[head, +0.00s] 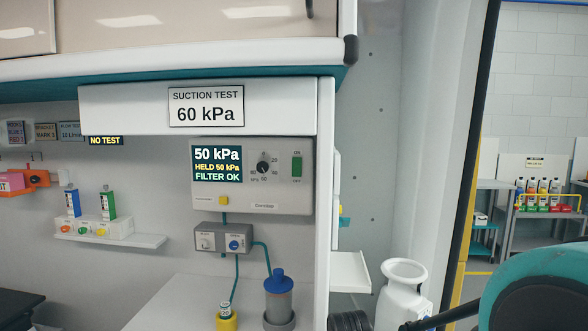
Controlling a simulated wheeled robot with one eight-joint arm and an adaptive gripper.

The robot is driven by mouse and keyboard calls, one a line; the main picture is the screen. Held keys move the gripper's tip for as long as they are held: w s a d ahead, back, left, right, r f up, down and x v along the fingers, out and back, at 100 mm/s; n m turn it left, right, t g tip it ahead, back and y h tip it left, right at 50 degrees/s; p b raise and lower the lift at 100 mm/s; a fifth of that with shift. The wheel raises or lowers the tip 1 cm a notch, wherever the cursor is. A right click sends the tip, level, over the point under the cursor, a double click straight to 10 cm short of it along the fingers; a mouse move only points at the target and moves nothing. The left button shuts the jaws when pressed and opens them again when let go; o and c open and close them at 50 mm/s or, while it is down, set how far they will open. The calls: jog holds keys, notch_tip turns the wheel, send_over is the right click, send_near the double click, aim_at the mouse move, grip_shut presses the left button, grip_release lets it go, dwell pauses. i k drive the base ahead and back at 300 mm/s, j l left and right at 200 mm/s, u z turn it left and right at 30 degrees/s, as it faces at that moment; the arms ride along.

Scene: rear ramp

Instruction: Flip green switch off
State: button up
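The green switch (297,167) is a small upright rocker on the right side of the grey suction unit's front panel (264,206). I cannot tell which way the rocker is tipped. Left of it is a black dial (263,166), and further left a lit display (217,164) reading 50 kPa, HELD 50 kPa, FILTER OK. My gripper is not in view, and nothing is seen touching the switch.
A "SUCTION TEST 60 kPa" sign (206,106) hangs above the unit. Below are a grey box with two knobs (222,238), a blue-capped jar (279,301) and a yellow container (227,319). A white partition edge (325,210) stands right of the unit. The space directly before the panel looks clear.

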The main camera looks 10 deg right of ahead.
aim_at(296, 163)
jog(key=k+j, duration=0.15)
jog(key=k+j+z, duration=0.15)
jog(key=j, duration=0.3)
jog(key=k+j+z, duration=0.2)
jog(key=j, duration=0.2)
jog(key=j+z, duration=0.15)
jog(key=j, duration=0.3)
jog(key=l, duration=0.25)
